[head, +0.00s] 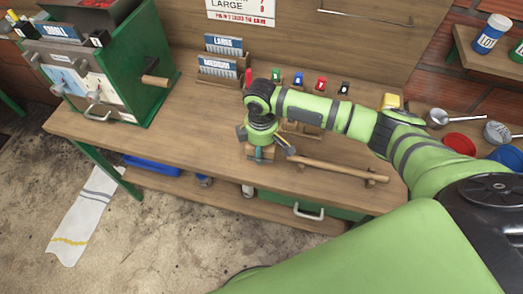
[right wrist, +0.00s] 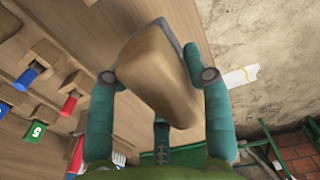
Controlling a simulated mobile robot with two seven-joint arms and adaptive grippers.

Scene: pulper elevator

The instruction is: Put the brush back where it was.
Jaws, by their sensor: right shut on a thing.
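My right gripper (head: 262,152) is above the front part of the wooden bench (head: 200,125), near its front edge. In the right wrist view its two teal fingers (right wrist: 157,76) are shut on a tan wooden piece with a dark grey strip along one edge; I take this to be the brush (right wrist: 155,72). It sits tilted between the fingers. In the head view the hand largely hides it, and its bristles cannot be made out clearly. My left gripper is not in view.
A wooden rail (head: 332,171) lies along the bench's front edge, right of the gripper. Coloured stamps (head: 320,83) stand in a row behind. Card holders (head: 218,68) and a green machine (head: 105,70) stand to the left. A ladle (head: 440,117) and red bowl (head: 460,143) are right.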

